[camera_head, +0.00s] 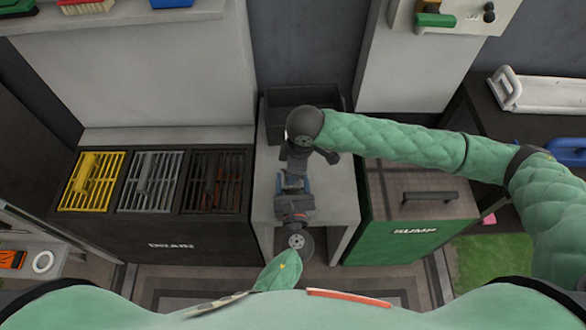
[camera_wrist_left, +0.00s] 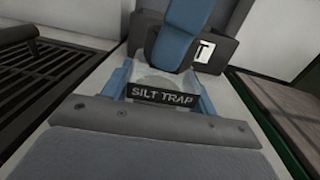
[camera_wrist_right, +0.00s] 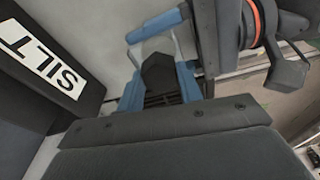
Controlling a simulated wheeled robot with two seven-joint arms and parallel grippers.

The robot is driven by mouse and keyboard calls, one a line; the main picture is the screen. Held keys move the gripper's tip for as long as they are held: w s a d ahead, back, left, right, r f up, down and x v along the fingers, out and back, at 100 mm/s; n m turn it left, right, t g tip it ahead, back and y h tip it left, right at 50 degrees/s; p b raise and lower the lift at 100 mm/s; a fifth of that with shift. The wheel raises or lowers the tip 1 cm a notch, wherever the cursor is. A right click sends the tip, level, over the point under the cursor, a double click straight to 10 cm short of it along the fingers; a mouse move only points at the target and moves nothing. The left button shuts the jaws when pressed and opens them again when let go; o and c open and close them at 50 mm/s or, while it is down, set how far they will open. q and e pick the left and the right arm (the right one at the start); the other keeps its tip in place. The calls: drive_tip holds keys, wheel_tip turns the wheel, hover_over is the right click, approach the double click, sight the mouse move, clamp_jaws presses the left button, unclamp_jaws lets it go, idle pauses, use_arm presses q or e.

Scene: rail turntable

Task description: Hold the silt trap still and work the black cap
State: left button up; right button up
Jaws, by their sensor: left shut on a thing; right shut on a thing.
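The silt trap (camera_wrist_left: 155,82) is a clear vessel with a black SILT TRAP label (camera_wrist_left: 162,97). In the left wrist view it stands between the blue fingers of my left gripper (camera_wrist_left: 163,88), which is shut on it. The black cap (camera_wrist_right: 158,75) is a dark, angular piece between the blue fingers of my right gripper (camera_wrist_right: 160,88), which is shut on it. In the head view both grippers meet above the grey stand, and they hide the trap and cap. A blue finger of my right gripper also shows in the left wrist view (camera_wrist_left: 182,35).
A black bin (camera_head: 298,97) stands behind the grippers; its SILT label shows in the right wrist view (camera_wrist_right: 40,55). The black DRAIN unit (camera_head: 165,238) with yellow, grey and dark grates is left. The green SUMP box (camera_head: 410,242) with a handled lid is right.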

drive_tip(key=shift+n, duration=1)
drive_tip(key=shift+n+g, duration=0.3)
drive_tip(key=shift+n, duration=0.6)
drive_tip(key=n, duration=0.4)
drive_tip(key=shift+f+g, duration=0.1)
drive_tip(key=shift+g, duration=0.2)
drive_tip(key=o, duration=1.1)
drive_tip(key=shift+o, duration=0.4)
drive_tip(key=shift+r, duration=0.2)
drive_tip(key=shift+r, duration=1.85)
